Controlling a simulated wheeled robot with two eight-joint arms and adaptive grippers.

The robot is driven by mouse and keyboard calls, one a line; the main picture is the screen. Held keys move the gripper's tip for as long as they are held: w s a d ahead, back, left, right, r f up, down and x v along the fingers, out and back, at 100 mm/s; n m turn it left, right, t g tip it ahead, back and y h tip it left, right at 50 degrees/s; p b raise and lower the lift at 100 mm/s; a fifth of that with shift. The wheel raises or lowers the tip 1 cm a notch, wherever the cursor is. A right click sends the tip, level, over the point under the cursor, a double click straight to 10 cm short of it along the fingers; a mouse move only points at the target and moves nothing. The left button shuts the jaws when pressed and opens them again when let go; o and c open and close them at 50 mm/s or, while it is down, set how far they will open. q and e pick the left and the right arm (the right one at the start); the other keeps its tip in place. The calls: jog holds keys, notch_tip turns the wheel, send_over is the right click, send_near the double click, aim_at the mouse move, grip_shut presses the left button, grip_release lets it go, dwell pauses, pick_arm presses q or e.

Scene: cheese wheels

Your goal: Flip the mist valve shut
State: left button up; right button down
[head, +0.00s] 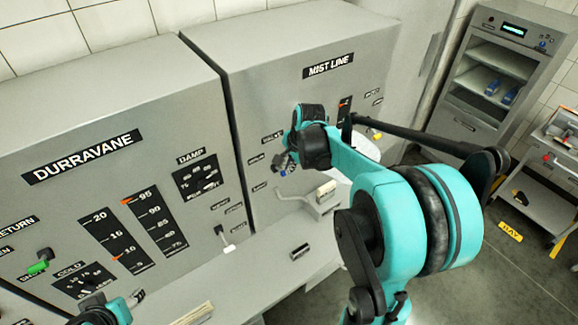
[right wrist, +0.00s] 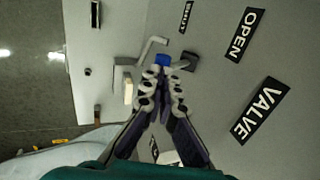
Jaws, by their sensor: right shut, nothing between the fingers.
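The mist valve shows in the right wrist view as a small handle with a blue part (right wrist: 161,60), beside a dark block (right wrist: 189,61) on the grey panel, near the labels OPEN (right wrist: 240,34) and VALVE (right wrist: 259,110). A small blue bit (head: 282,171) shows by my right gripper in the head view, on the MIST LINE cabinet. My right gripper (right wrist: 162,80) is shut and empty, its fingertips right at the blue part; I cannot tell whether they touch. It hides part of the handle. My left arm shows only at the bottom left edge of the head view; its fingers are unclear.
A ledge (head: 270,245) with a small box (head: 326,190) lies below the panels. A grey rack (head: 490,75) and a cart (head: 545,170) stand right, beyond open floor.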

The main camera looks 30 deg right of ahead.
jog(key=shift+s+f+t+b, duration=0.25)
jog(key=shift+t+b, duration=0.05)
jog(key=shift+b, duration=0.05)
jog(key=shift+s+f+t+b, duration=0.2)
jog(key=shift+f+t+b, duration=0.05)
jog(key=shift+t+b, duration=0.1)
notch_tip(320, 180, down, 8)
jog(key=s+t+b, duration=0.2)
jog(key=t+b, duration=0.4)
jog(key=b, duration=0.6)
jog(key=shift+f+y, duration=0.15)
jog(key=shift+y, duration=0.15)
jog(key=shift+d+t, duration=0.1)
jog(key=shift+t, duration=0.15)
jog(key=shift+r+p, duration=0.5)
jog(key=shift+r, duration=0.35)
jog(key=shift+s, duration=0.1)
